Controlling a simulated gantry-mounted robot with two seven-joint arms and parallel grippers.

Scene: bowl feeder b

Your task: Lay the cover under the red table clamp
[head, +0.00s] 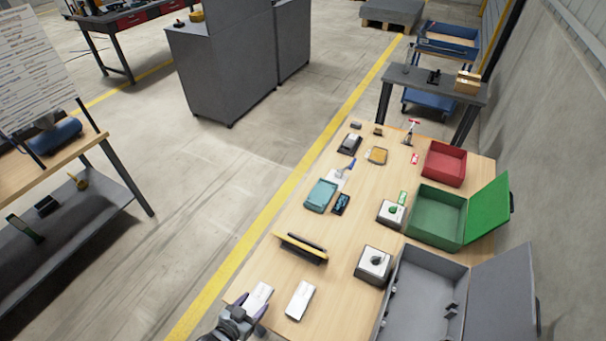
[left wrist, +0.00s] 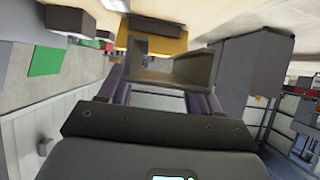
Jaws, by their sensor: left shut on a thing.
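My left gripper (head: 247,314) is at the near left edge of the table. It is shut on a pale, box-like piece (head: 259,296), which looks like the cover, though I cannot be sure. In the left wrist view this piece (left wrist: 170,68) shows as a greyish hollow shape between the purple fingers. My right gripper is not in view.
A white block (head: 299,300) lies right of the held piece. A yellow and black piece (head: 301,247) stands beyond it. Grey (head: 394,292), green (head: 436,216) and red (head: 444,164) boxes line the right side. Several small parts lie mid-table, with bare wood between them.

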